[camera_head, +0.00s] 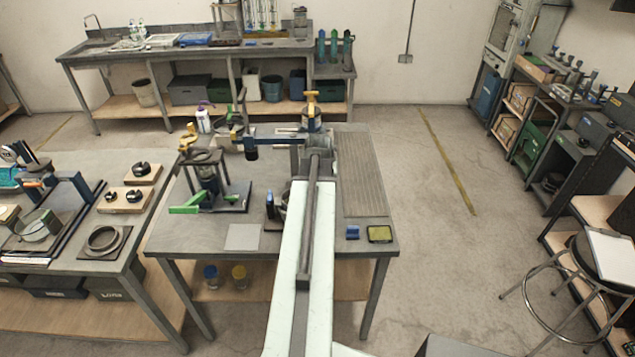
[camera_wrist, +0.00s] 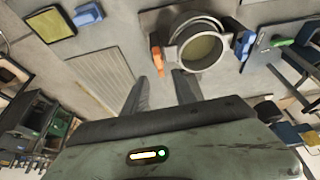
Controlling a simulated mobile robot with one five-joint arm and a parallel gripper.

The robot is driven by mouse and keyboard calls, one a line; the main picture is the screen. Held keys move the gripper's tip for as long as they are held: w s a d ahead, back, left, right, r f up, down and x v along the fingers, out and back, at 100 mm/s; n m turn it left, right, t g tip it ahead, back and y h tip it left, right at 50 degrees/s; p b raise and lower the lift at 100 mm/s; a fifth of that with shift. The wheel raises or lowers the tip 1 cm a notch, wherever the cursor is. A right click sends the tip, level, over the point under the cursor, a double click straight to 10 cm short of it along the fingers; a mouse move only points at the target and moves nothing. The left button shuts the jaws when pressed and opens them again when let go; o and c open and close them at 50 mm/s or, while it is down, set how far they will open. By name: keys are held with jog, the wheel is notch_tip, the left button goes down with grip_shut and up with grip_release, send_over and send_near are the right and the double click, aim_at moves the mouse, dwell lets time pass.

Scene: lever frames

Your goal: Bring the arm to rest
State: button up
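My arm reaches forward over the grey worktable (camera_head: 220,250) in the head view. My gripper (camera_wrist: 163,88) shows in the wrist view as two dark fingers with a clear gap between them. It is open and nothing shows between the fingers. A round grey ring-shaped fixture (camera_wrist: 188,62) with an orange lever (camera_wrist: 157,55) and a blue handle (camera_wrist: 243,42) sits on the table just past the fingertips. The fingers appear apart from it. In the head view, my arm hides most of this fixture and I cannot make out the fingertips there.
A device with a green lever (camera_head: 187,208) stands left on the table. A yellow-topped valve (camera_head: 311,107) is at the back. A blue block (camera_head: 352,232) and dark-rimmed tray (camera_head: 380,234) lie front right. The ridged plate (camera_head: 365,180) is clear. Open floor (camera_head: 430,240) lies right.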

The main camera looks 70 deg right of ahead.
jog(key=shift+v, duration=0.9)
jog(key=w+a+f+n+y+b, duration=0.2)
jog(key=w+a+f+n, duration=0.1)
jog(key=w+a, duration=1.1)
jog(key=w+a+f+n+y+b, duration=0.1)
jog(key=w+a+f+n+b, duration=0.2)
jog(key=w+a, duration=1.1)
jog(key=w+a+f+n, duration=0.1)
jog(key=a+n, duration=0.1)
jog(key=a, duration=0.9)
jog(key=w+a+f+n+g+b, duration=0.1)
jog(key=a+n, duration=0.2)
jog(key=a, duration=0.9)
jog(key=w+a+f+n+y+b, duration=0.1)
jog(key=w+a+n, duration=0.1)
jog(key=a, duration=1)
jog(key=shift+f+n+g, duration=0.2)
jog(key=shift+n+g, duration=0.1)
jog(key=shift+g, duration=0.1)
